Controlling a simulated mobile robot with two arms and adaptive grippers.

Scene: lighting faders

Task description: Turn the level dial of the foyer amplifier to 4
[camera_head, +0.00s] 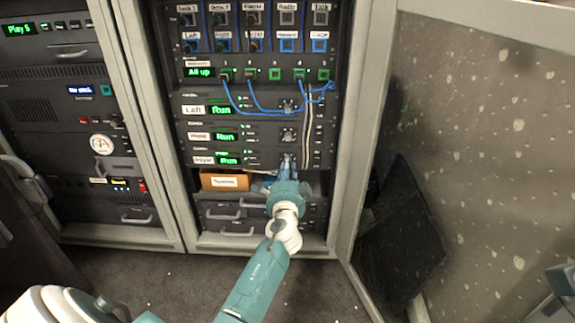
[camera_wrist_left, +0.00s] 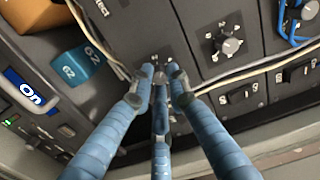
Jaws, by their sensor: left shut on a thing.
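The foyer amplifier (camera_head: 228,160) is the lowest of three stacked units in the middle rack, with a green "Run" display. My left gripper (camera_head: 288,160) reaches up to its right part in the head view. In the left wrist view, the blue fingers of this gripper (camera_wrist_left: 160,78) are closed around the level dial at the panel. The fingers hide most of the dial, so its pointer and setting cannot be read.
The house amplifier (camera_head: 225,137) and its dial (camera_head: 288,135) are just above. Pale cables (camera_head: 308,125) hang close to the right of the dials. An orange box (camera_head: 224,181) sits below. The open rack door (camera_head: 480,130) stands at the right.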

